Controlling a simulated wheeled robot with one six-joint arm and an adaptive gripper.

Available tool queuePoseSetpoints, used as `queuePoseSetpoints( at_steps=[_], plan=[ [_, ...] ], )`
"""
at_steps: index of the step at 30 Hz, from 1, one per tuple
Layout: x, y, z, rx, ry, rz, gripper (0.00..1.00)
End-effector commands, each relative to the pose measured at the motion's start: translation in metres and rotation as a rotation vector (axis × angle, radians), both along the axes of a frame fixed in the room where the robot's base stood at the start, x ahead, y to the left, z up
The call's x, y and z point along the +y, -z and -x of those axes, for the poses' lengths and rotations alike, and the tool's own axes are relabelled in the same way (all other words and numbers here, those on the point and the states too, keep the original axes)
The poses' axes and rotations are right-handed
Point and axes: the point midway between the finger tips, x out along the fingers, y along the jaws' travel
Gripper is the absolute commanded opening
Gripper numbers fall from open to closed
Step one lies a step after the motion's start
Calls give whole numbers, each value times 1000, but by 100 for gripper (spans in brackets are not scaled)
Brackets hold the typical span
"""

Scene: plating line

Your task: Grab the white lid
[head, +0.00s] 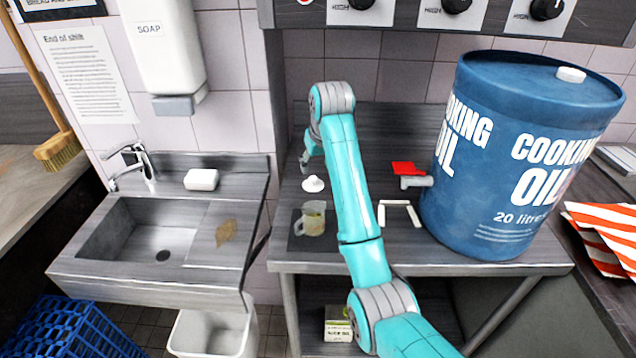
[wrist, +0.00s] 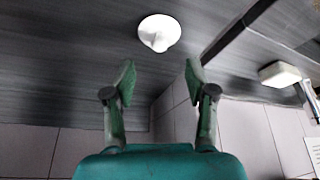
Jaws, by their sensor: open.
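The white lid (head: 313,184), a small round disc with a knob, lies on the grey metal worktop at the back left, behind a clear jug (head: 312,220). In the wrist view the lid (wrist: 160,32) lies beyond my fingertips, roughly in line with the gap between them. My gripper (wrist: 160,76) is open and empty, with its two green fingers apart and not touching the lid. In the head view my gripper (head: 305,163) hangs just behind the lid, partly hidden by my arm.
A dark mat (head: 297,243) lies under the jug. Right of my arm are a red-and-grey item (head: 409,173), white strips (head: 400,204) and a large blue oil drum (head: 500,165). A sink (head: 125,240) with a white soap bar (head: 201,180) stands left, across a gap.

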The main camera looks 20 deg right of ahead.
Motion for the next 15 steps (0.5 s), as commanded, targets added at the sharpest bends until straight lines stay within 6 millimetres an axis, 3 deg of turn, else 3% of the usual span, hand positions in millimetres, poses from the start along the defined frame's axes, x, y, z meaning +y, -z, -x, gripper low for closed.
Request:
queuePoseSetpoints(
  at_steps=[3, 11, 15],
  plan=[
    [1, 16, -6, 2, 1, -1, 56],
    [1, 32, -13, 1, 1, -1, 56],
    [0, 49, -22, 1, 0, -2, 56]
  ],
)
